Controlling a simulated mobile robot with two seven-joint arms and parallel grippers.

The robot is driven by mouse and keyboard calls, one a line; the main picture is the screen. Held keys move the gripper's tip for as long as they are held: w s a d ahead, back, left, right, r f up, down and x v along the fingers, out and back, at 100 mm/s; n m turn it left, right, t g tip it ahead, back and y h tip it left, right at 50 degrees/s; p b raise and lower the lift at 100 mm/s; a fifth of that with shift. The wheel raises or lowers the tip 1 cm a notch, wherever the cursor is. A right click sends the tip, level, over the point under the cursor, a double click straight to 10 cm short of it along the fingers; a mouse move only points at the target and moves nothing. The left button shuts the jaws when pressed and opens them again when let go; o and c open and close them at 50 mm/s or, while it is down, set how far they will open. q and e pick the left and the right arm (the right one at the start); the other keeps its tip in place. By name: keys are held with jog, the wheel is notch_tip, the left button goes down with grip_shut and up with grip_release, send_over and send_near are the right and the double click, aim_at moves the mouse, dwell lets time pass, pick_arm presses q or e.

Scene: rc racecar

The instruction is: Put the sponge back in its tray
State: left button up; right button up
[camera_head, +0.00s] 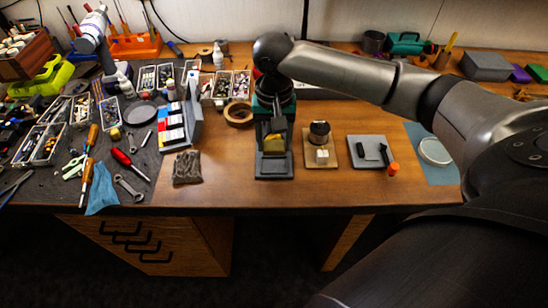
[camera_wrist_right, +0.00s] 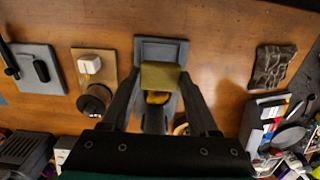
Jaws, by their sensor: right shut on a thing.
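The sponge (camera_wrist_right: 161,76) is a yellow-olive block between the fingertips of my right gripper (camera_wrist_right: 162,80). In the head view the sponge (camera_head: 274,146) shows below the right gripper (camera_head: 273,132), which points down and is shut on it. The tray (camera_head: 274,173) is a dark grey rectangular piece on the bench, directly under the gripper. In the wrist view the tray (camera_wrist_right: 160,47) shows behind and around the sponge. I cannot tell whether the sponge touches the tray. A rounded orange-yellow thing (camera_wrist_right: 157,97) shows between the fingers. My left gripper is not in view.
A wooden stand (camera_head: 319,157) with a dark round top and white block stands right of the tray; a grey pad (camera_head: 368,143) lies beyond it. A dark patterned pad (camera_head: 187,168) lies to the left, and a tape roll (camera_head: 239,113) behind. Bare wood separates them.

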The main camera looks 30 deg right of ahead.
aim_at(274, 168)
notch_tip(274, 168, down, 6)
jog(key=shift+r+b, duration=0.15)
jog(key=shift+b, duration=0.4)
jog(key=shift+s+f, duration=0.1)
jog(key=shift+f, duration=0.1)
jog(key=shift+s+a+f, duration=0.15)
jog(key=shift+s+f, duration=0.15)
jog(key=shift+f, duration=0.2)
jog(key=o, duration=1.1)
jog(key=shift+o, duration=0.5)
jog(key=shift+r, duration=0.1)
jog(key=shift+w+r, duration=0.25)
jog(key=shift+r, duration=0.05)
notch_tip(274, 168, up, 13)
jog(key=shift+w+f+p, duration=0.15)
jog(key=shift+f+p, duration=0.05)
jog(key=shift+p, duration=1)
